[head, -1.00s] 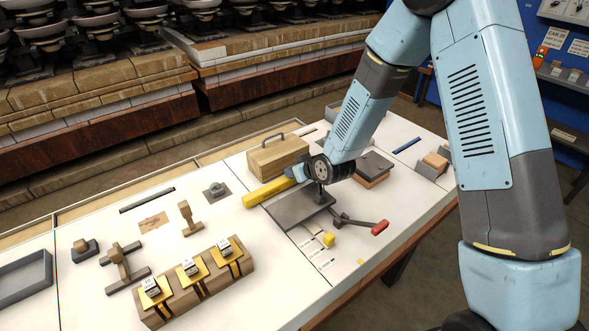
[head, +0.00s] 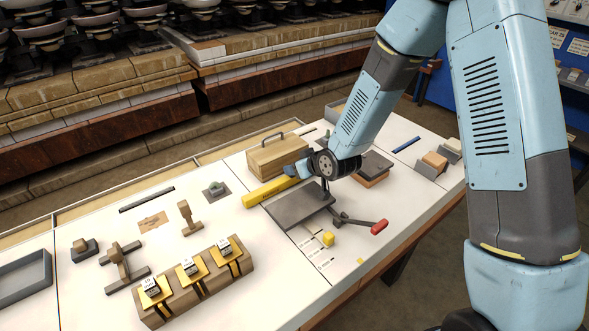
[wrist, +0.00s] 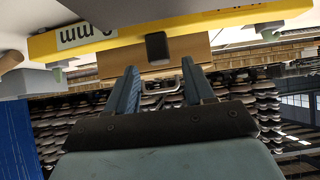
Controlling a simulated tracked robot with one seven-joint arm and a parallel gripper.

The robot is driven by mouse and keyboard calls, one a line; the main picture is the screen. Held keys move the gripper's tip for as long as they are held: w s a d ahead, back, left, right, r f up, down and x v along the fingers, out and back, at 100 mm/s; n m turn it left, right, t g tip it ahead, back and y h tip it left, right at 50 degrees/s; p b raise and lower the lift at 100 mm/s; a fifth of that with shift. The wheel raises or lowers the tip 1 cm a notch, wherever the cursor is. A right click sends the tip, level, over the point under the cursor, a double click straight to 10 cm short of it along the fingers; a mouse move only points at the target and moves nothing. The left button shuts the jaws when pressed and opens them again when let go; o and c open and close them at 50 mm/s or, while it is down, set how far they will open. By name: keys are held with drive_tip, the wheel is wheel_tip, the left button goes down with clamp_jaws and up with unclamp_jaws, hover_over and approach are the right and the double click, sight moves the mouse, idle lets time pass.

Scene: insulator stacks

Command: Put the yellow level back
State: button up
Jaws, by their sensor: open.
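The yellow level (head: 265,193) is a long yellow bar lying on the white table in front of the wooden box, its right end hidden by my gripper. In the wrist view the level (wrist: 190,27) crosses the top of the picture, with a black piece at its middle and a white label. My gripper (head: 300,170) is low at the level's right end. In the wrist view its blue fingers (wrist: 160,70) are apart, with nothing held between them. The tips point toward the level; whether they touch it I cannot tell.
The wooden box (head: 277,156) with a handle stands just behind the level. A dark flat plate (head: 298,207) and a red-handled tool (head: 360,224) lie in front. A block with yellow-black brackets (head: 197,279) is at front left.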

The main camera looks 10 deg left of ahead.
drive_tip(key=v, duration=1)
drive_tip(key=shift+s+a, duration=0.1)
drive_tip(key=s+d+r+m+t+h, duration=0.1)
drive_tip(key=d+r+m+h, duration=0.45)
drive_tip(key=d+r, duration=1.25)
drive_tip(key=s+d+r+m+g+h, duration=0.1)
drive_tip(key=s+d+r+m, duration=0.1)
drive_tip(key=s+d+r, duration=0.2)
drive_tip(key=s+d+r+m+g+h, duration=0.1)
drive_tip(key=s+d+r, duration=0.3)
drive_tip(key=s+d, duration=0.6)
drive_tip(key=s+m, duration=0.1)
drive_tip(key=s, duration=0.3)
drive_tip(key=shift+s+d+r+h, duration=0.25)
drive_tip(key=shift+s+r+h, duration=0.05)
drive_tip(key=shift+r+h, duration=0.05)
drive_tip(key=shift+m, duration=0.25)
